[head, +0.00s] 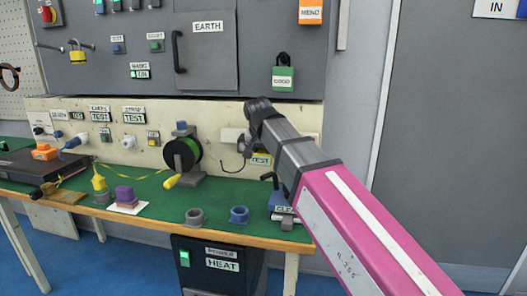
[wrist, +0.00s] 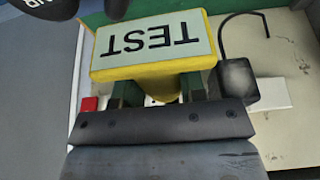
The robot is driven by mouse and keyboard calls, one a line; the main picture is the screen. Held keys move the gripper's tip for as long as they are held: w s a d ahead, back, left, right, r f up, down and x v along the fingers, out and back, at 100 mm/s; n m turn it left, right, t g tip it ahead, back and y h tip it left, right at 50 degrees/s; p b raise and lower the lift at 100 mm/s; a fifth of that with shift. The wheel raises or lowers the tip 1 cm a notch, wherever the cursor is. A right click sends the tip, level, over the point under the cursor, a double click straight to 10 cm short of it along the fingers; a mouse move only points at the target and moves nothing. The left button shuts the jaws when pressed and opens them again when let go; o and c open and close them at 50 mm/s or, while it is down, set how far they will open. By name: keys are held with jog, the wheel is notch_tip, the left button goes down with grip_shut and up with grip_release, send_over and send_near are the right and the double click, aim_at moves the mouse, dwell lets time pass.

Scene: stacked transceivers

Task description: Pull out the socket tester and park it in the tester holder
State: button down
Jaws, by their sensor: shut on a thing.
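The socket tester (wrist: 153,50) is a yellow block with a TEST label, upside down in the wrist view. It also shows in the head view (head: 260,160), low on the cream back panel, partly hidden by my arm. My gripper (wrist: 158,92) is shut on its yellow body, with one dark finger on each side. A white socket plate (head: 232,135) shows beside my wrist in the head view. I cannot tell whether the tester's pins are in a socket. I cannot tell which thing is the tester holder.
A black plug (wrist: 237,82) with a curved cord is close beside the tester. On the green bench stand a grey ring (head: 194,217), a blue ring (head: 239,215), a blue box (head: 283,203) and a cable reel (head: 184,155). A grey cabinet (head: 150,65) hangs above.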

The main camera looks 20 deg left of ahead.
aim_at(260, 154)
jog(key=shift+s+d+f, duration=0.15)
jog(key=shift+s, duration=1.55)
jog(key=s+d+r, duration=0.1)
jog(key=s+r, duration=0.4)
jog(key=s, duration=0.4)
dwell(0.4)
